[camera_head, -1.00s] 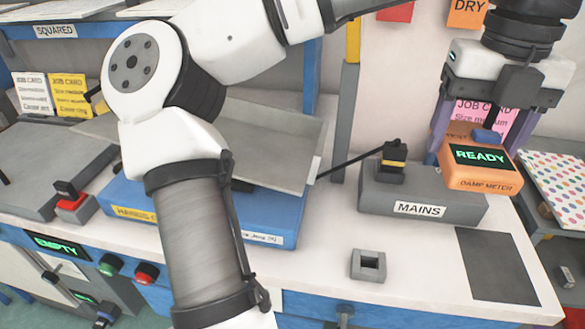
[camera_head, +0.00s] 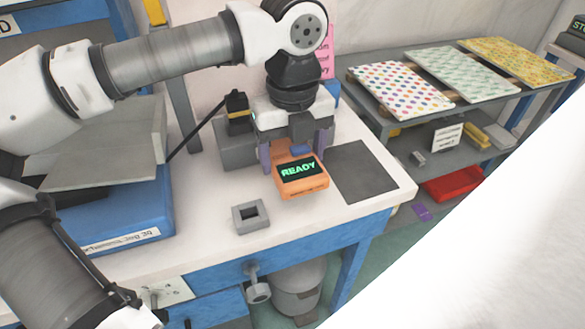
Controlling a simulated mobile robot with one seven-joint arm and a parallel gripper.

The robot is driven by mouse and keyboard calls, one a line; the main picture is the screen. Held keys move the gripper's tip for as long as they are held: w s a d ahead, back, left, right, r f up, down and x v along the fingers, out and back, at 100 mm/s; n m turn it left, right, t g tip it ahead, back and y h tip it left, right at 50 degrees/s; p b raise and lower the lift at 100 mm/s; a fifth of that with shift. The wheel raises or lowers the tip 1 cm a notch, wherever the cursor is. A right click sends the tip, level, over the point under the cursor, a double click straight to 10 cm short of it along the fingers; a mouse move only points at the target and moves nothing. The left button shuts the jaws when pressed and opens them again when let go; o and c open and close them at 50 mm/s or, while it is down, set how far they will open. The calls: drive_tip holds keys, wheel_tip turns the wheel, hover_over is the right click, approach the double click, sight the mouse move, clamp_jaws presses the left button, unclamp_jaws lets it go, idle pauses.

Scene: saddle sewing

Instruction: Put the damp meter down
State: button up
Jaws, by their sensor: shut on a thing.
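The damp meter (camera_head: 302,191) is an orange box with a dark screen reading READY in green. My gripper (camera_head: 292,153) points down over its rear part and is shut on it, with a purple finger on either side. The meter is over the white worktop, between a small grey square holder and a dark grey mat (camera_head: 366,172). I cannot tell whether its underside touches the worktop. The meter's back is partly hidden by my gripper.
The grey square holder (camera_head: 236,216) stands at the front of the white worktop (camera_head: 205,243). The grey mains box (camera_head: 232,156) is behind, partly hidden by my gripper. A shelf with patterned boards (camera_head: 400,90) is at the right. A large white shape covers the lower right.

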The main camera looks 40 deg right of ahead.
sight(293, 172)
drive_tip(key=shift+f, duration=2.15)
drive_tip(key=shift+f, duration=0.1)
drive_tip(key=o, duration=1.1)
